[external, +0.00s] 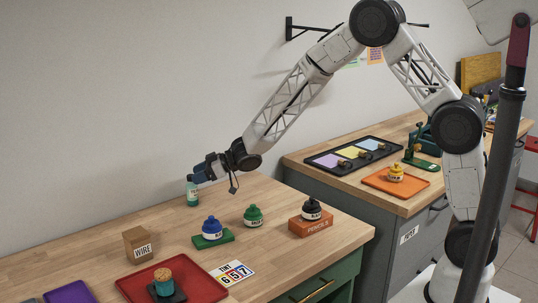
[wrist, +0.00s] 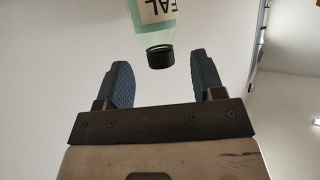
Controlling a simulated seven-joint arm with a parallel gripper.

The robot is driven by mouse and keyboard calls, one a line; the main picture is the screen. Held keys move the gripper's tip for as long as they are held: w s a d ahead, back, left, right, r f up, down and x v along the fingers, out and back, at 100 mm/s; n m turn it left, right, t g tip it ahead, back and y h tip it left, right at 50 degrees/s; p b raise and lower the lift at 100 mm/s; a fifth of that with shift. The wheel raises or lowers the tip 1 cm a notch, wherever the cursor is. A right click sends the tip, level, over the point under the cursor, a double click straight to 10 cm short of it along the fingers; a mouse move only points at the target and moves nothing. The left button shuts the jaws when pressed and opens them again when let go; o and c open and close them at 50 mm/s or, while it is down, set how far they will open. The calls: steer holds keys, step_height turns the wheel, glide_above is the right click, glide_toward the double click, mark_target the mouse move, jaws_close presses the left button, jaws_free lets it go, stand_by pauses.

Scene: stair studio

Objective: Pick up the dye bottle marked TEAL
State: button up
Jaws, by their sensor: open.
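The dye bottle marked TEAL (external: 192,194) is a slim, pale teal bottle standing upright at the back of the near bench, close to the wall. In the wrist view it (wrist: 153,12) shows upside down, with a black cap and a pale label whose visible letters read "EAL". My gripper (external: 198,177) is at the bottle's upper part in the external view and partly covers it. In the wrist view my gripper (wrist: 163,75) is open, with a blue finger either side of the space below the cap. I see gaps between cap and fingers.
A blue bottle (external: 211,228) on a green block, a green bottle (external: 253,216) and a black bottle (external: 312,209) on an orange box stand to the right. A WIRE box (external: 138,243) and a red tray (external: 205,284) are in front. Bare wood surrounds the teal bottle.

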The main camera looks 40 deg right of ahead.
mark_target(188, 178)
steer(key=shift+x, duration=2.55)
steer(key=shift+r, duration=0.1)
steer(key=shift+c, duration=0.3)
steer(key=c, duration=1)
steer(key=shift+r, duration=0.2)
jaws_close()
steer(key=shift+r, duration=0.55)
step_height(188, 178, up, 2)
steer(key=shift+r, duration=0.1)
steer(key=s+d, duration=0.3)
steer(key=s, duration=0.4)
steer(key=s+d+r, duration=0.1)
steer(key=s+d, duration=0.3)
steer(key=s, duration=0.3)
steer(key=shift+s+r, duration=0.15)
steer(key=shift+s, duration=0.05)
